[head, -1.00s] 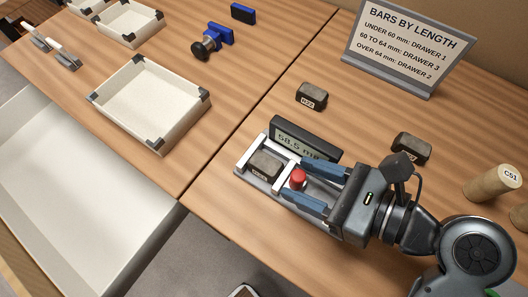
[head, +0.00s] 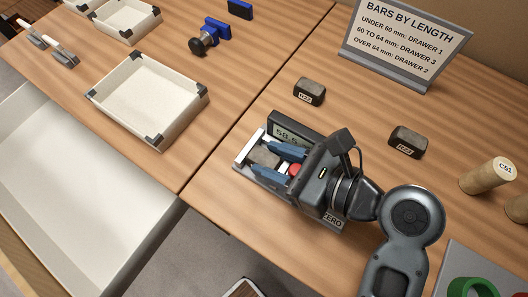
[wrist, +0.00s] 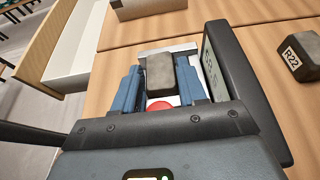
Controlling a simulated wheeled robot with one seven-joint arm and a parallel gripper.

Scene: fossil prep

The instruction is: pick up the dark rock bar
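The dark rock bar (head: 263,156) lies in the measuring device (head: 240,163), between its pale end pieces. In the wrist view the bar (wrist: 160,72) shows between my two blue fingers. My gripper (head: 270,160) is open, with one finger along each long side of the bar; whether either finger touches it I cannot tell. A red button (head: 294,169) sits just behind the bar, close to the gripper's palm. The device's display (head: 290,131) is partly hidden by my gripper; "58.5" is partly readable.
Two other dark labelled bars (head: 309,92) (head: 407,142) lie on the table. A sign about bar lengths (head: 405,45) stands behind. A white tray (head: 150,97) and an open drawer (head: 80,180) are to the left. A cylinder marked C51 (head: 488,176) stands at right.

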